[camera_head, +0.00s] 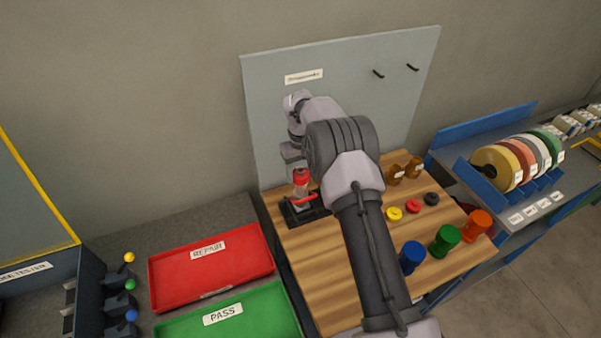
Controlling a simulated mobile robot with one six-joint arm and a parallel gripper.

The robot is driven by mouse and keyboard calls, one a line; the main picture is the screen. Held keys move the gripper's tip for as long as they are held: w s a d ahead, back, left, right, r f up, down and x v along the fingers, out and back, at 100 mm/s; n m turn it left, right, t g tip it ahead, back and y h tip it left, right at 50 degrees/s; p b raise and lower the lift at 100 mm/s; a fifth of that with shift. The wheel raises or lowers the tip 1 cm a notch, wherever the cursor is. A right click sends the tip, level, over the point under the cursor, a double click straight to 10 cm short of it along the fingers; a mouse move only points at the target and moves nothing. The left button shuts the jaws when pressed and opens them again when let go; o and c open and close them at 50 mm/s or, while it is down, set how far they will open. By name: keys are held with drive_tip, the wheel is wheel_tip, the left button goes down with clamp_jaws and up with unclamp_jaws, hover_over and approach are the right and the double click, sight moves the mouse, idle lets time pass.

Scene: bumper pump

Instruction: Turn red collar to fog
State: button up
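The red collar (300,175) sits at the top of a small upright bottle (300,191). The bottle stands in a black holder with a red lever (306,198) on the left side of the wooden table. No setting marks on the collar can be read at this size. My gripper (291,157) is just above the red collar, close to it. I cannot tell whether it touches the collar. Its fingers are too small and partly hidden, so its opening does not show.
Yellow, red and black rings (413,206), two brown jars (404,170) and blue, green and orange cups (445,238) are on the wooden table (336,262). Red REPAIR (211,271) and green PASS (235,325) trays lie left. A grey panel (270,110) stands behind.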

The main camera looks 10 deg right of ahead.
drive_tip(key=shift+o, duration=1.3)
wheel_tip(320, 180, up, 17)
drive_tip(key=p, duration=0.2)
drive_tip(key=shift+r, duration=0.2)
